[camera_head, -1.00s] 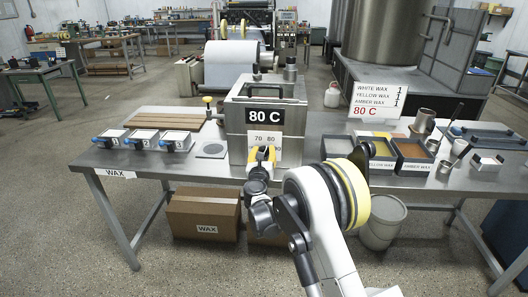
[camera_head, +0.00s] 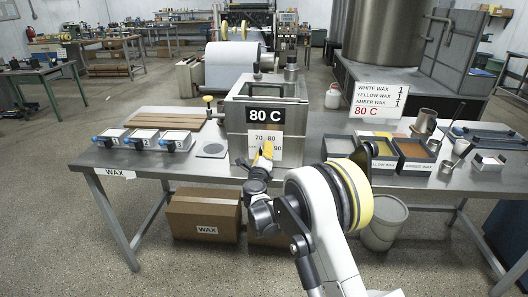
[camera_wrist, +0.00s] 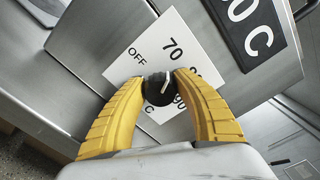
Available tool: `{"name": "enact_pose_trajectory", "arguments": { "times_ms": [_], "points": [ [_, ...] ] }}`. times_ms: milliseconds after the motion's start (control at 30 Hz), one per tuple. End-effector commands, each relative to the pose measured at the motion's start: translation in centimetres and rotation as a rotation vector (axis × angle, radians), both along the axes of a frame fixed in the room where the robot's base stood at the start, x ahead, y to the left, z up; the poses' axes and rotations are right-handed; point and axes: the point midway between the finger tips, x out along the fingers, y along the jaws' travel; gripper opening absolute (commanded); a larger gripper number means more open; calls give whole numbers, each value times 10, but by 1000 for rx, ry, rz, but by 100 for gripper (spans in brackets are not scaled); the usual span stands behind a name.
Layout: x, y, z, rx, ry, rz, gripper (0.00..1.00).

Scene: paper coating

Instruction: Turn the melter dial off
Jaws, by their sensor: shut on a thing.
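The melter (camera_head: 237,125) is a grey metal box on the table, with a black "80 C" sign (camera_head: 264,116) on its front. Below the sign is a white dial plate (camera_head: 278,145) marked OFF, 70, 80 and 90; the plate also shows in the wrist view (camera_wrist: 155,40). The dial (camera_wrist: 158,92) is a black round knob with a white pointer mark. The mark points up and slightly right in the wrist view, roughly towards the 70 and 80 side. My gripper (camera_wrist: 159,83) is shut on the dial, a yellow finger on each side. In the head view, my gripper (camera_head: 264,153) covers the dial.
Several white boxes with blue clips (camera_head: 143,139) and brown strips (camera_head: 160,119) lie left of the melter. A valve with a yellow knob (camera_head: 208,100) sticks out at its left. Wax trays (camera_head: 412,150) and a metal cup (camera_head: 425,121) stand to the right, below a white sign (camera_head: 382,91).

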Motion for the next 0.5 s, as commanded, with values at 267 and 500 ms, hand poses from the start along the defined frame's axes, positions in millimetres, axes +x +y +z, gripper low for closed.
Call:
{"name": "enact_pose_trajectory", "arguments": {
  "times_ms": [267, 500],
  "points": [
    [1, 0, -1, -261, 9, 0, 5],
    [1, 1, -1, -488, 17, 0, 5]
  ]
}}
